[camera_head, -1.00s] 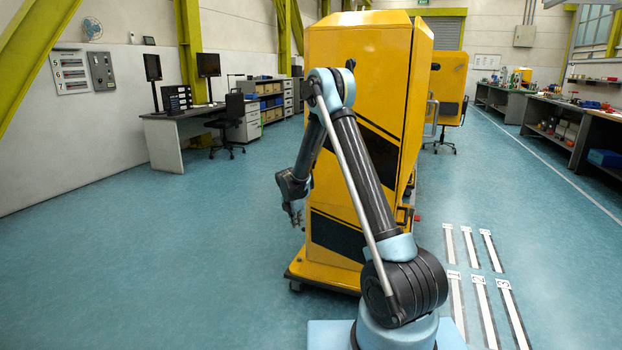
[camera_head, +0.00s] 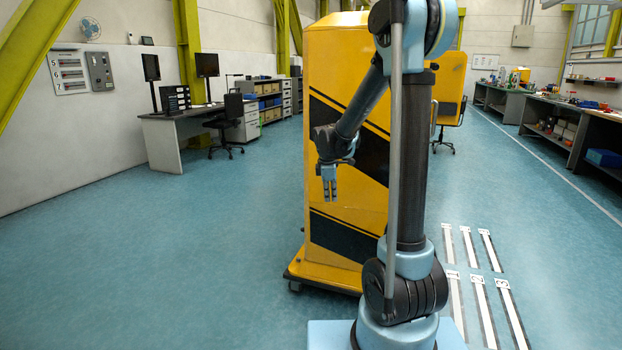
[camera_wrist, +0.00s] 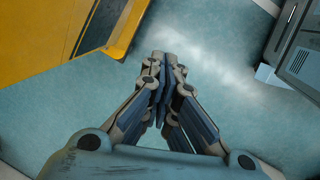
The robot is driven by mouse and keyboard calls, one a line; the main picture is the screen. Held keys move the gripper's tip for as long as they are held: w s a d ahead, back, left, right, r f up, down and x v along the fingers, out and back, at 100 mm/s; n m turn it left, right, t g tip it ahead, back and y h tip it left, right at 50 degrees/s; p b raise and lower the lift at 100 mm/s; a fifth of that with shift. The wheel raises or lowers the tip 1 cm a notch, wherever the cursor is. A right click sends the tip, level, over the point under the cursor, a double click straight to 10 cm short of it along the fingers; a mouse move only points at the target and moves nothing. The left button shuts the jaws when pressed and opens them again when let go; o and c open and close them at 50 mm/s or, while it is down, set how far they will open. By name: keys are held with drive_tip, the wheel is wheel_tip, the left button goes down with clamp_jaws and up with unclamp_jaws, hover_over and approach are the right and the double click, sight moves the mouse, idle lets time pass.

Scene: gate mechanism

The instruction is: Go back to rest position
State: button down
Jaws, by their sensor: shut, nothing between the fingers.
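My gripper (camera_head: 329,198) hangs pointing down in front of the yellow cabinet (camera_head: 342,222) in the head view. In the wrist view my gripper (camera_wrist: 163,60) has its fingertips together, with nothing between them. The fingers point over bare blue floor. The yellow cabinet also shows at the upper left of the wrist view (camera_wrist: 40,40), apart from the fingers. My arm's upright link hides the cabinet's right side in the head view.
Numbered white floor strips (camera_head: 480,285) lie to the right of my arm. A desk (camera_head: 175,135) and an office chair (camera_head: 228,125) stand at the back left. Workbenches (camera_head: 560,120) line the right wall. The blue floor (camera_head: 150,260) on the left is clear.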

drive_tip(key=s+d+r+m, duration=0.4)
drive_tip(key=s+d, duration=0.1)
drive_tip(key=s, duration=0.5)
drive_tip(key=s+d+f+m, duration=0.2)
drive_tip(key=s+m, duration=0.2)
drive_tip(key=s, duration=0.4)
drive_tip(key=s+d+f+m, duration=0.1)
drive_tip(key=s+m, duration=0.3)
drive_tip(key=s, duration=0.5)
drive_tip(key=s+d+f+m+y, duration=0.1)
drive_tip(key=s+d+f+m, duration=0.1)
drive_tip(key=s+m, duration=0.3)
drive_tip(key=shift+s+d+f, duration=0.35)
drive_tip(key=shift+s+d, duration=0.4)
drive_tip(key=shift+s, duration=0.95)
